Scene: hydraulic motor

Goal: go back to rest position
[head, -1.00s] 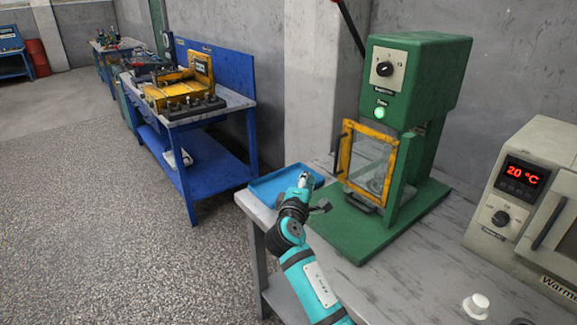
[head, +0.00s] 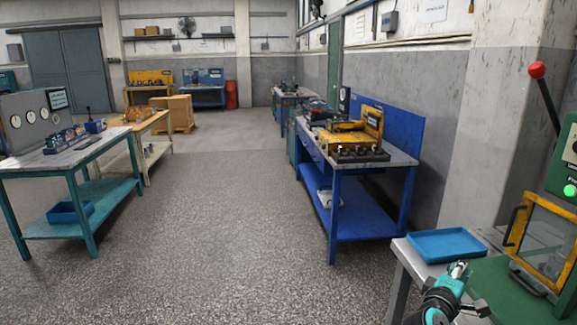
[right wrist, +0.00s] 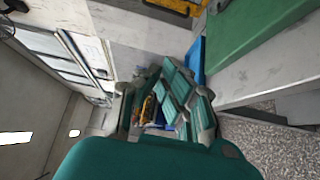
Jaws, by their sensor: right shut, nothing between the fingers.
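My right gripper (head: 459,270) shows at the lower right of the head view, in front of the blue tray and beside the green press. Its fingers are together and nothing is between them. In the right wrist view my right gripper (right wrist: 160,108) is seen from behind, its teal fingers close together. My left gripper is not in view.
The grey table with the blue tray (head: 447,244) and the green press (head: 562,170) is at the right. A blue workbench (head: 352,236) holds yellow equipment. A teal table (head: 70,166) stands at the left. The floor (head: 215,230) between is clear.

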